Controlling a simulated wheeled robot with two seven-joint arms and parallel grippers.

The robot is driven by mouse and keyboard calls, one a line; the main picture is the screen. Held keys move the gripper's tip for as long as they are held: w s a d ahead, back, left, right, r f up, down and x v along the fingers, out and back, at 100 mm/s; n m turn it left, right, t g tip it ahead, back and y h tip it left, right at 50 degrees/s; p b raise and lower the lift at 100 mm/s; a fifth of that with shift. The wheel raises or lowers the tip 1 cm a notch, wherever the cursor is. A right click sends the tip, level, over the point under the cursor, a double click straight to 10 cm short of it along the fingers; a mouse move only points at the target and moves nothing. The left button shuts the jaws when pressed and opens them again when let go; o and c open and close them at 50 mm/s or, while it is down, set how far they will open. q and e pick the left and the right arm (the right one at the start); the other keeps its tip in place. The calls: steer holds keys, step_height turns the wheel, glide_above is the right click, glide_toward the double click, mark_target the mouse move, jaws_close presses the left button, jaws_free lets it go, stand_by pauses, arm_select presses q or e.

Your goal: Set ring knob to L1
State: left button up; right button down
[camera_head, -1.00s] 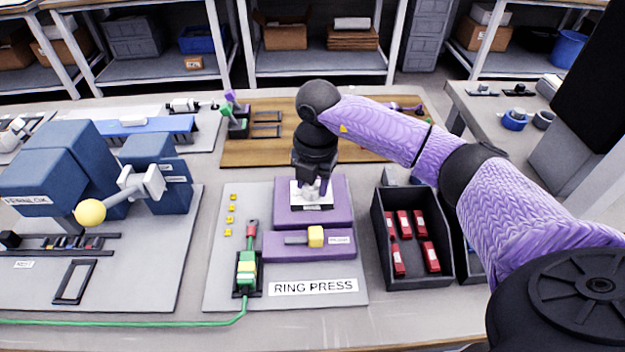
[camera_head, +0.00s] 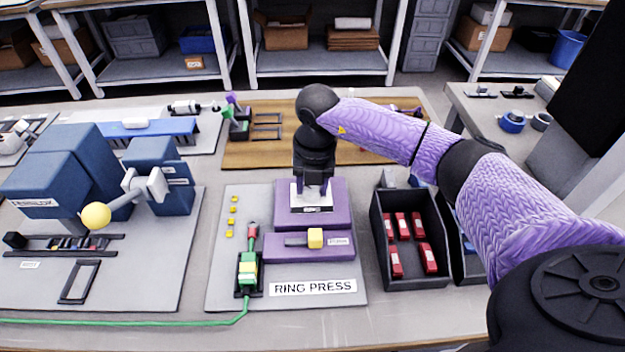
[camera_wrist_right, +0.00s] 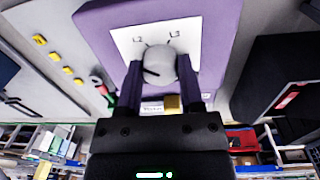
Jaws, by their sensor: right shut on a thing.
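The ring knob (camera_wrist_right: 161,64) is a round grey knob on a white label plate (camera_wrist_right: 205,45), on the purple ring press (camera_head: 337,207). My right gripper (camera_head: 312,188) points down at it from above. In the right wrist view my right gripper (camera_wrist_right: 160,78) has one finger on each side of the knob and is shut on it. The marks L2 and L3 show beyond the knob; I cannot see L1. A dark line shows on the knob's left side, but I cannot tell which mark it indicates. My left gripper is not in view.
A yellow-tipped slider (camera_head: 315,238) and a green clamp-like part (camera_head: 247,269) sit in front of the knob on the grey base (camera_head: 225,295). A black bin (camera_head: 411,282) with several red parts stands at right. A blue machine (camera_head: 65,165) is at left.

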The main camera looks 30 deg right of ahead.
steer(key=n, duration=0.6)
steer(key=shift+n+p, duration=0.3)
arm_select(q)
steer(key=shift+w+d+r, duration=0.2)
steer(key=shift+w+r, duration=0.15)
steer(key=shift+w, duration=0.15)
arm_select(e)
steer(key=shift+a, duration=0.1)
steer(key=shift+n, duration=0.4)
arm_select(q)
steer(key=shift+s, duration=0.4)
arm_select(e)
steer(key=shift+c, duration=1.2)
jaws_free()
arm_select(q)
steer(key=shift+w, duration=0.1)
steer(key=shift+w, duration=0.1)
